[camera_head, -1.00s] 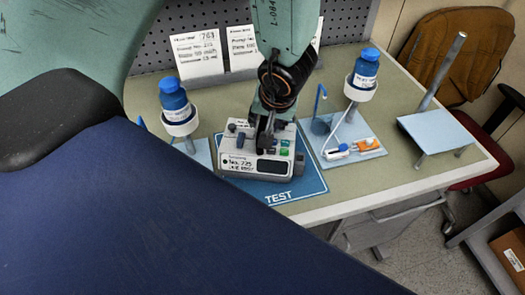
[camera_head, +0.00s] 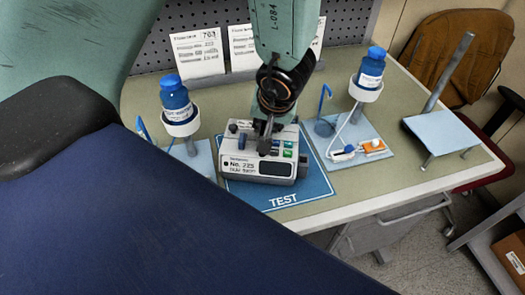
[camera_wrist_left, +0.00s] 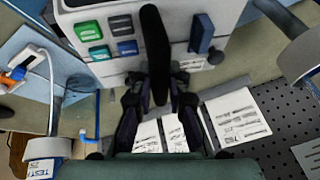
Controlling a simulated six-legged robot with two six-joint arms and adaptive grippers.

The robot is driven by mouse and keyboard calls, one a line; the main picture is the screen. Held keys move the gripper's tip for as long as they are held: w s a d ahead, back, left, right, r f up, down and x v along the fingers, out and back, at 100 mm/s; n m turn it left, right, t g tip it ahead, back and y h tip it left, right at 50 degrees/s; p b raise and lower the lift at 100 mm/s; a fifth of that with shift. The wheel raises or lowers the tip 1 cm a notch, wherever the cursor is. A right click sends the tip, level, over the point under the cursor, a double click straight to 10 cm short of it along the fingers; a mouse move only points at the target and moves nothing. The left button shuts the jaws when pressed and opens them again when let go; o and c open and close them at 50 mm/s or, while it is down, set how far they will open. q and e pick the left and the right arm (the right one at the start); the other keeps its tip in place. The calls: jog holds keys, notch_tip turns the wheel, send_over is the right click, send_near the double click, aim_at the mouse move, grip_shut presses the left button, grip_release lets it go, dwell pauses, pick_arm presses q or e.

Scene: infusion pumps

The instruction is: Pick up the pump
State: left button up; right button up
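The pump (camera_head: 241,164) is a pale box with "No. 225" on its front and coloured buttons on top. It sits on the blue TEST mat (camera_head: 300,191) on the bench. My left gripper (camera_head: 265,139) points down at the top of the pump. In the left wrist view, its two dark fingers (camera_wrist_left: 160,98) flank the black handle (camera_wrist_left: 155,45) closely on both sides and look closed on it. The pump's top (camera_wrist_left: 110,50) also shows there. The pump still looks low over the mat, and its underside is hidden. My right gripper is not in view.
Blue-capped bottles (camera_head: 174,97) and (camera_head: 370,69) stand left and right of the mat. A pale plate (camera_head: 378,150) beside it carries a small orange-and-white device (camera_head: 372,147). A blue stand (camera_head: 437,132) is at right. Label cards (camera_head: 197,52) stand behind, before a pegboard.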

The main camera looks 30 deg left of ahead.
pick_arm(q)
jog(key=shift+w+d, duration=0.1)
jog(key=shift+w, duration=0.05)
jog(key=shift+c, duration=0.6)
jog(key=shift+w+d, duration=0.1)
jog(key=shift+w, duration=0.1)
grip_shut()
jog(key=shift+s, duration=0.2)
jog(key=shift+w, duration=0.1)
